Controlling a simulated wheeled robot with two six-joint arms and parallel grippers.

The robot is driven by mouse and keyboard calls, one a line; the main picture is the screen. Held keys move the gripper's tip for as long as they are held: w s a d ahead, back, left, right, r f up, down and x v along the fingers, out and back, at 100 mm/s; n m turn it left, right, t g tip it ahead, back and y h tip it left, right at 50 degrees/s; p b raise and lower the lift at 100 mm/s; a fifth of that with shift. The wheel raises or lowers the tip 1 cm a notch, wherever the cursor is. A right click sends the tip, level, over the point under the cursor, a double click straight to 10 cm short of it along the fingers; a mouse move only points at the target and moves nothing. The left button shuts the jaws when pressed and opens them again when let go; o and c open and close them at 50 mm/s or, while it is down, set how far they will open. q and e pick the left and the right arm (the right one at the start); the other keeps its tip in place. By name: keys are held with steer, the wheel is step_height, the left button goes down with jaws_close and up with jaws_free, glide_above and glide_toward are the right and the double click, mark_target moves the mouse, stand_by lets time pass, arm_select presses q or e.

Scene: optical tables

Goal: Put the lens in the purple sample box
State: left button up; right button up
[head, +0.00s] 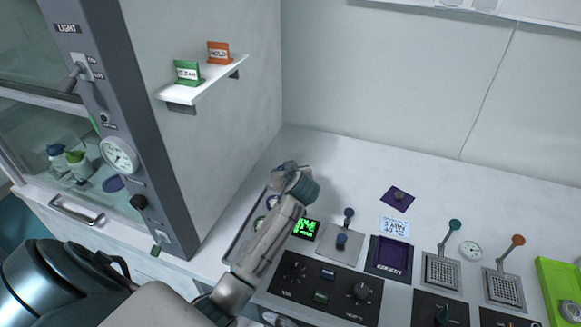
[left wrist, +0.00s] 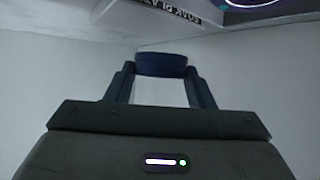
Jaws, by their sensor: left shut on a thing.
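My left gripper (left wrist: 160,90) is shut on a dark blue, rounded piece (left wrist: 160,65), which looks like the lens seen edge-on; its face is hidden. In the head view my left gripper (head: 291,172) is above the far end of the tray at the left of the bench, and my own arm hides what it holds. The purple sample box (head: 374,268) stands open at the middle of the bench, right of the gripper and nearer. A purple square lid with a knob (head: 398,195) lies apart behind it. My right gripper is not in view.
A blue-knobbed lever plate (head: 340,243) and a green display (head: 306,229) lie between the tray and the box. A shelf (head: 205,82) juts out above left. The back of the bench is clear.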

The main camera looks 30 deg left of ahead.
arm_select(q)
steer(key=shift+w+a, duration=0.15)
steer(key=shift+w, duration=0.45)
steer(key=shift+w+a, duration=0.15)
steer(key=shift+w, duration=0.45)
steer(key=shift+w+a+f+p, duration=0.1)
steer(key=shift+w+a+p, duration=0.05)
steer(key=shift+w+p, duration=0.25)
steer(key=shift+w+a+f+p, duration=0.1)
steer(key=shift+w+p, duration=0.2)
steer(key=shift+w, duration=0.1)
steer(key=shift+f+p, duration=0.4)
steer(key=shift+f, duration=1.05)
steer(key=shift+f, duration=0.1)
steer(key=shift+f, duration=0.2)
steer(key=o, duration=1)
steer(key=shift+r, duration=0.1)
